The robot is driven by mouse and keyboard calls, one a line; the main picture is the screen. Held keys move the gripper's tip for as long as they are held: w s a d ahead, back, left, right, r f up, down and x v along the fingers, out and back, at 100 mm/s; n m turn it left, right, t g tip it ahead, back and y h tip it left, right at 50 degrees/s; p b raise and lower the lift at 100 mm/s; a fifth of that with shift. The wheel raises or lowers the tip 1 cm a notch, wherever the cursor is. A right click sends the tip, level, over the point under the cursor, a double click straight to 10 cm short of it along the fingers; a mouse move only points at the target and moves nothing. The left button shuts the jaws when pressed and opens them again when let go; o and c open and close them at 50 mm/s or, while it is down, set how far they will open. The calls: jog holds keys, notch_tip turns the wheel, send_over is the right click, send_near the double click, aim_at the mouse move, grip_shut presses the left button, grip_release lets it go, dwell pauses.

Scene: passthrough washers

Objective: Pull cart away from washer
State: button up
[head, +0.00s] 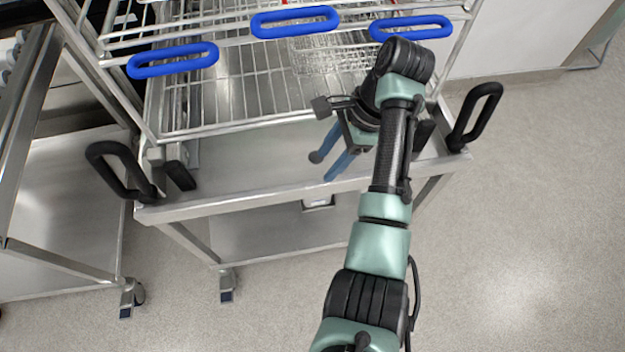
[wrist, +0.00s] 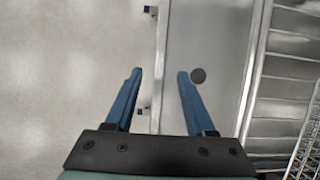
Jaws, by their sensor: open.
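The steel cart (head: 270,192) has a flat top, a lower shelf, and a black loop handle (head: 115,172) on the left and another (head: 478,115) on the right. A wire rack (head: 230,115) with blue handles stands on it. My gripper (head: 323,167) is open with blue fingers over the cart's near edge, between the two black handles. In the wrist view, the cart's edge (wrist: 159,70) runs between my open fingers (wrist: 157,80). I cannot tell whether they are above the edge or around it. No washer can be clearly made out.
A second steel cart or bench (head: 60,235) stands close on the left. A caster (head: 130,296) shows at its corner. A pale wall panel (head: 520,40) is at the upper right. The grey floor (head: 530,240) is clear at the right and front.

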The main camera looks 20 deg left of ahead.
aim_at(311, 183)
jog(key=b+x, duration=0.2)
jog(key=x, duration=0.7)
jog(key=shift+a+f+b, duration=0.1)
jog(key=shift+f+b, duration=0.25)
jog(key=shift+b, duration=0.05)
grip_shut()
dwell(0.9)
